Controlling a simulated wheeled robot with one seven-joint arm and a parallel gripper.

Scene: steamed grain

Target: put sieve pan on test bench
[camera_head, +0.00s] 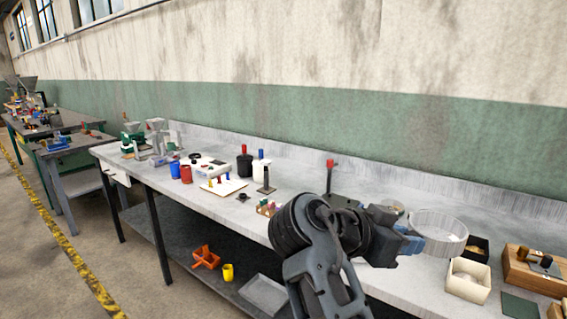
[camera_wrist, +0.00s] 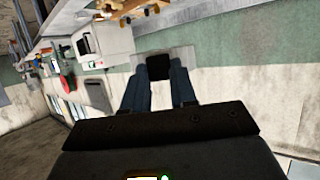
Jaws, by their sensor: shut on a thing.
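The sieve pan (camera_head: 440,223) is a round, pale grey pan with a low wall, at the right of the head view. My gripper (camera_head: 412,244) has blue fingers and is shut at the pan's left side. In the wrist view, my gripper (camera_wrist: 158,78) is shut around a dark block, with a pale grey piece, apparently the pan (camera_wrist: 140,57), behind it. The pan looks level over the long grey test bench (camera_head: 310,180); I cannot tell whether it touches the top. My arm hides part of the bench.
A cream box (camera_head: 468,281), a black box (camera_head: 476,248) and a wooden block (camera_head: 530,270) stand right of the pan. Red and blue cups (camera_head: 180,171), a scale and black and white jars (camera_head: 244,163) stand further left. Orange and yellow items lie on the lower shelf.

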